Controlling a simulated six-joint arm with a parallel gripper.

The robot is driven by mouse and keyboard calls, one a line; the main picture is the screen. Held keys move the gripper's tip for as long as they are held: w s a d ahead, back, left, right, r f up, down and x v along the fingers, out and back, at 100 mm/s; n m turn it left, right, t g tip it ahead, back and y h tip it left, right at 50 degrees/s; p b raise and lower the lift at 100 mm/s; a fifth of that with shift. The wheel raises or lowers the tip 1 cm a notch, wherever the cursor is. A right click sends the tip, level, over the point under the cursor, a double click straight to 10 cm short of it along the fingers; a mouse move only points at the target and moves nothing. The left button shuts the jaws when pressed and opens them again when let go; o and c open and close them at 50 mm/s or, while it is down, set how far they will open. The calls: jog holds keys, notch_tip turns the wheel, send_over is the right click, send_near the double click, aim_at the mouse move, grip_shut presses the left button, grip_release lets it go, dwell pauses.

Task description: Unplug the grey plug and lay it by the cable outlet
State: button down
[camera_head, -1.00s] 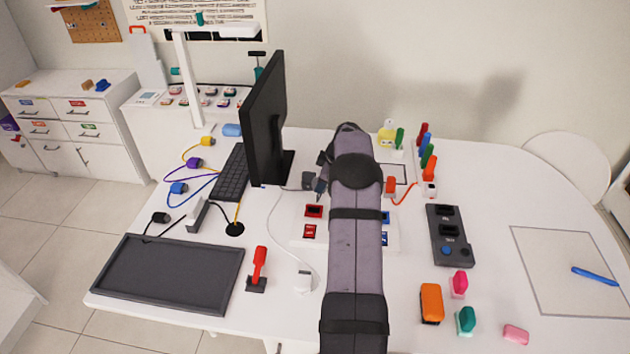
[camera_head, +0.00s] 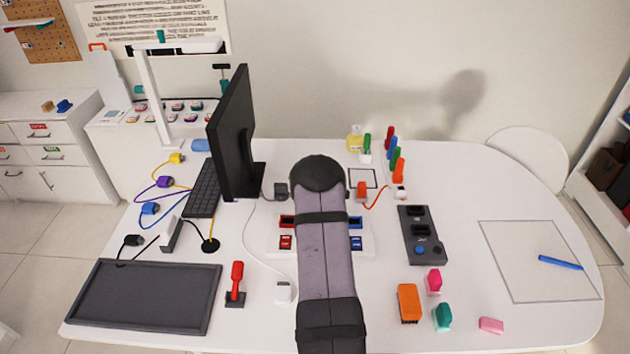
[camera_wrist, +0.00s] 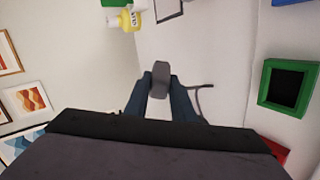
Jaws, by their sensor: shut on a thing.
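In the wrist view my gripper (camera_wrist: 160,85) is shut on the grey plug (camera_wrist: 160,76), held between its two dark blue fingertips. A thin grey cable (camera_wrist: 205,92) shows just right of the fingers. In the head view my arm hides the gripper and the held plug, so I cannot tell how high they are. A dark grey block (camera_head: 281,190) with a dark cable stands left of my arm, by the monitor's foot. A round black disc (camera_head: 208,246), which looks like the cable outlet, lies left of the white socket board, with a yellow cable at it.
The white board (camera_head: 277,245) with red and blue sockets is partly under my arm. A green-framed socket (camera_wrist: 287,86) is at right in the wrist view. The monitor (camera_head: 233,130), keyboard (camera_head: 203,190) and red switch (camera_head: 236,283) stand left. A yellow bottle (camera_head: 355,138) stands behind.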

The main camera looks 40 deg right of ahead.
jog(key=shift+r, duration=0.1)
jog(key=shift+f+b, duration=2.5)
jog(key=shift+f, duration=0.7)
jog(key=c, duration=1.4)
grip_release()
jog(key=shift+s, duration=0.1)
jog(key=shift+c, duration=0.2)
jog(key=shift+f, duration=0.1)
